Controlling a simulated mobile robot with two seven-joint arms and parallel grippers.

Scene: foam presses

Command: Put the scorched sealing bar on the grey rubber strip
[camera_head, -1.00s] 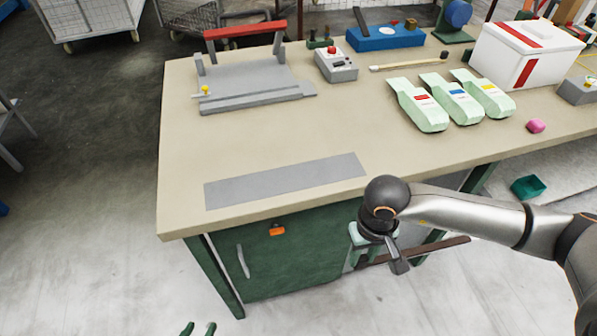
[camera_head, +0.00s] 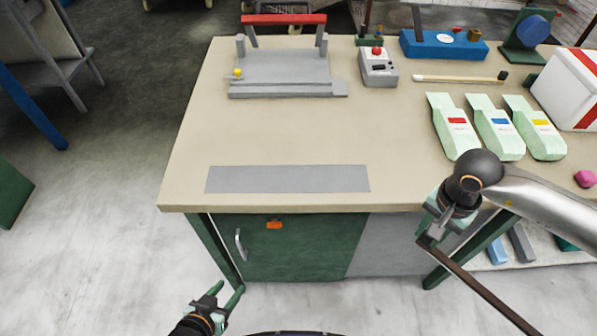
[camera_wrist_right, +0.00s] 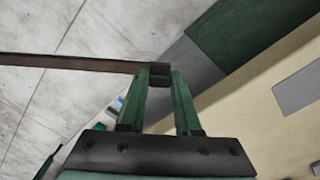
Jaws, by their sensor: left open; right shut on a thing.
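The scorched sealing bar (camera_head: 485,291) is a long, thin, dark brown bar. My right gripper (camera_head: 428,238) is shut on it near one end, in front of the table's right part. The bar slants down to the right in the head view. In the right wrist view the bar (camera_wrist_right: 80,63) runs left from the fingertips (camera_wrist_right: 160,78). The grey rubber strip (camera_head: 287,179) lies flat and bare along the table's front edge, left of my right gripper. Its corner shows in the right wrist view (camera_wrist_right: 300,88). My left gripper (camera_head: 226,294) is open and empty, low in front of the cabinet.
The beige table (camera_head: 300,130) has free room in its middle. A grey press with a red handle (camera_head: 284,19) stands at the back left, beside a control box (camera_head: 378,68). Several pale green bottles (camera_head: 497,131) lie at the right, near a white box (camera_head: 570,90).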

